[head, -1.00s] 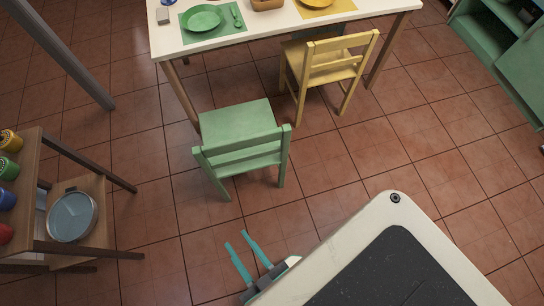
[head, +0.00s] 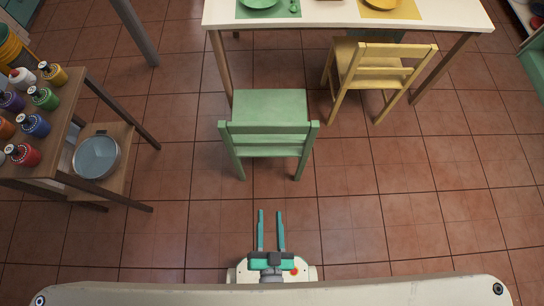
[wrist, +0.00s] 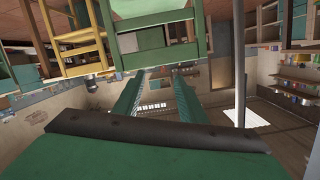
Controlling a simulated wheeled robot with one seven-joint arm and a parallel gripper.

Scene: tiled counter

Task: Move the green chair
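The green chair (head: 268,112) stands upright on the tiled floor in the head view, its backrest toward me and its seat facing the white table (head: 340,14). My gripper (head: 270,213) is below the chair in the head view, its two teal fingers apart and pointing at the chair, with a gap of bare floor between. Nothing is between the fingers. In the wrist view, which looks upside down, the gripper's fingers (wrist: 155,97) are apart, and green chair parts (wrist: 160,48) show beyond them.
A yellow chair (head: 378,68) stands right of the green one. A wooden shelf (head: 72,100) with several paint bottles and a round pan (head: 97,157) is at the left. A grey post (head: 137,33) stands at upper left. The floor at lower right is clear.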

